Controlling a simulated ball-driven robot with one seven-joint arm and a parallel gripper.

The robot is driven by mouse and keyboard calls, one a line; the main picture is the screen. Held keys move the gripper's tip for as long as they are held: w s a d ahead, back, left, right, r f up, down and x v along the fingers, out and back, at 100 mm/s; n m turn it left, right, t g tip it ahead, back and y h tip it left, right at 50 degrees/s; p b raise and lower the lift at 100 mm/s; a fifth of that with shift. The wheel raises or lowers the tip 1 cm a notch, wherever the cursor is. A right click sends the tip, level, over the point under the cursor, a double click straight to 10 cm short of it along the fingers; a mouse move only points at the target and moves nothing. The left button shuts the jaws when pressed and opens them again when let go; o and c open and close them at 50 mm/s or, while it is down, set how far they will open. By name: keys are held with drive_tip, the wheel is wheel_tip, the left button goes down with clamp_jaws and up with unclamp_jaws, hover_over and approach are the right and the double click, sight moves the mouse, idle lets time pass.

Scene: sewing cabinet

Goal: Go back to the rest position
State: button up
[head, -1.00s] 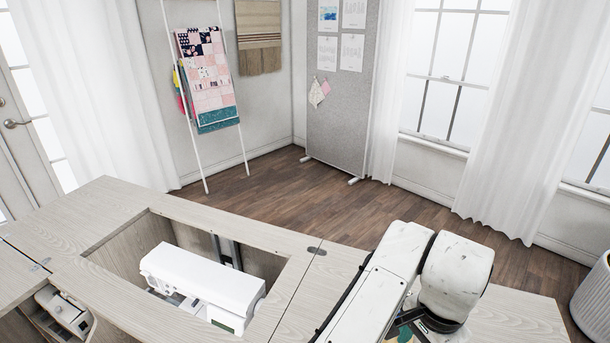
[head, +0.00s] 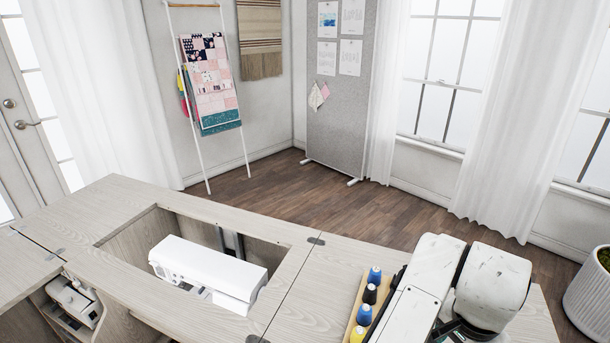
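My arm shows at the lower right of the head view, its pale links over the right part of the sewing cabinet top (head: 310,290). My gripper is not visible in the head view. Whether it is open or holds anything cannot be seen. A white sewing machine (head: 205,268) sits down in the rectangular opening of the cabinet, left of my arm. A wooden rack with several thread spools (head: 364,314) in blue, black and yellow stands on the cabinet top just left of my arm, partly hidden by it.
An open compartment with a white machine (head: 75,302) is at the lower left. A white ladder with a quilt (head: 210,85) leans on the wall. A grey pinboard (head: 340,120) stands behind. A planter (head: 592,300) is at the right edge. The wooden floor (head: 330,200) beyond the cabinet is clear.

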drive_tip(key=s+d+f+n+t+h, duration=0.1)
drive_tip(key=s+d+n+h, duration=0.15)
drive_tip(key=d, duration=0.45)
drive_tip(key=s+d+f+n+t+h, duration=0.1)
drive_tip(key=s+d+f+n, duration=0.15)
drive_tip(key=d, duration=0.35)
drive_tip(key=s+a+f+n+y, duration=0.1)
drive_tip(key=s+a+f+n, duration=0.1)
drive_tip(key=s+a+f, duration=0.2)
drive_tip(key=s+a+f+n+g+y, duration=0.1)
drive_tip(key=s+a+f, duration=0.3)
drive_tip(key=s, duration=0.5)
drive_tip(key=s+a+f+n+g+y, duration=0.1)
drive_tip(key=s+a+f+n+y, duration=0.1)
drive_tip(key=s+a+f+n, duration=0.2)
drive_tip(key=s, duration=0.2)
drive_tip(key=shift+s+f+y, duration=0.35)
